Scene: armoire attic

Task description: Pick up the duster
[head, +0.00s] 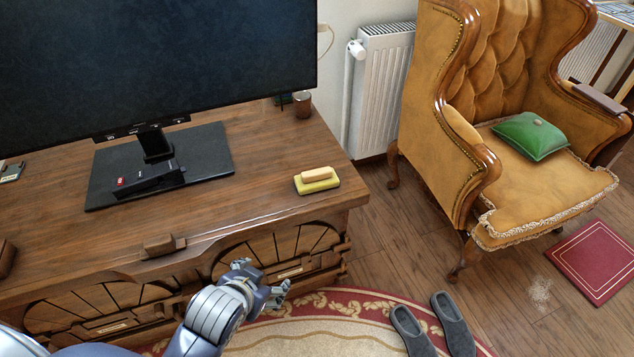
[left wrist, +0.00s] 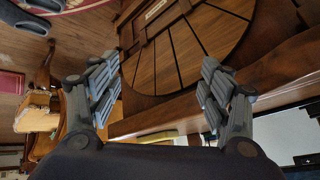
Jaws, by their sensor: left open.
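The duster (head: 317,180) has a tan wooden-looking top on a yellow pad. It lies flat near the right front corner of the wooden TV cabinet (head: 255,150). My left gripper (head: 262,278) is open and empty. It is in front of the cabinet's carved front, lower than the top and to the left of the duster, apart from it. In the left wrist view the two fingers (left wrist: 160,88) stand wide apart with the carved front between and beyond them. A yellow strip low in that view may be the duster, mostly hidden. My right gripper is not in view.
A small wooden block (head: 160,244) lies at the front edge. An armchair (head: 500,130) with a green cushion (head: 530,136) stands right. Grey slippers (head: 453,322) lie on the rug; a pale speckled patch (head: 540,292) marks the floor.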

